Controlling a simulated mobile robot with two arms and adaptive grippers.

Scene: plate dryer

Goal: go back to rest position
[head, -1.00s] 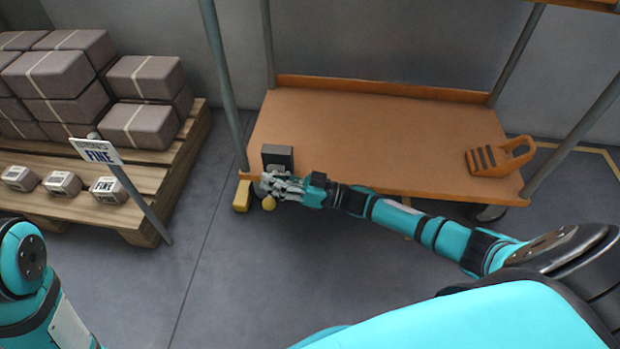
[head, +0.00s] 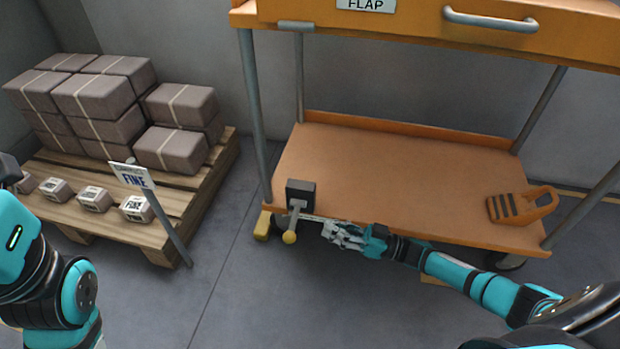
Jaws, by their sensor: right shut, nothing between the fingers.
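My right gripper (head: 340,235) is shut and empty in front of the front edge of the orange cart's lower shelf (head: 400,180). It is to the right of a small lever with a yellow knob (head: 289,237), apart from it. The lever hangs from a dark grey box (head: 300,194) at the shelf's front left corner. My left arm shows at the left edge, but its gripper's fingers are out of view.
The cart's upper part has a FLAP label (head: 366,4) and a grey handle (head: 490,20). An orange-and-black striped object (head: 515,206) lies at the shelf's right. A wooden pallet (head: 150,243) with grey boxes (head: 105,100) and a FINE sign (head: 131,175) stands left. Floor between is clear.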

